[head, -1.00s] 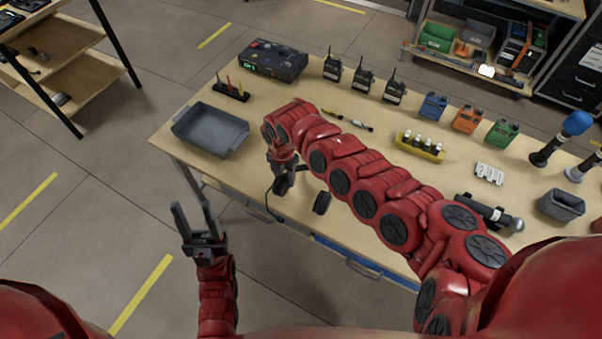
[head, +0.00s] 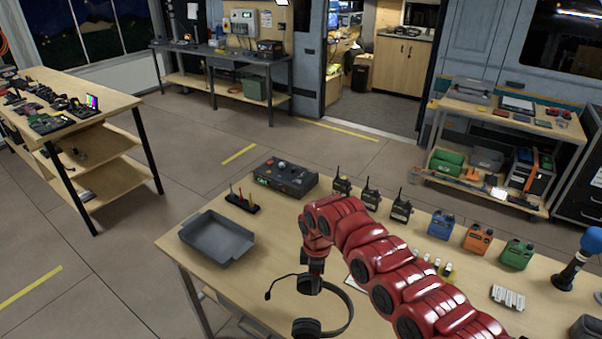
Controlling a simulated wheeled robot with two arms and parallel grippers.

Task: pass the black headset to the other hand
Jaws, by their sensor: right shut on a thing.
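The black headset (head: 348,310) hangs from my right gripper (head: 311,275), which is shut on it. Its headband curves out to the right, one ear cup (head: 307,327) hangs lowest, and the thin microphone boom sticks out to the left. The headset shows in front of the wooden table top, near its front part. Part of the headset at the grip is hidden by the gripper. My left gripper is not in view.
A grey tray (head: 217,240) sits on the table's left end (head: 178,245). A black box (head: 285,178), several radios (head: 371,198) and coloured packs (head: 478,238) line the back. Floor is open to the left of the table.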

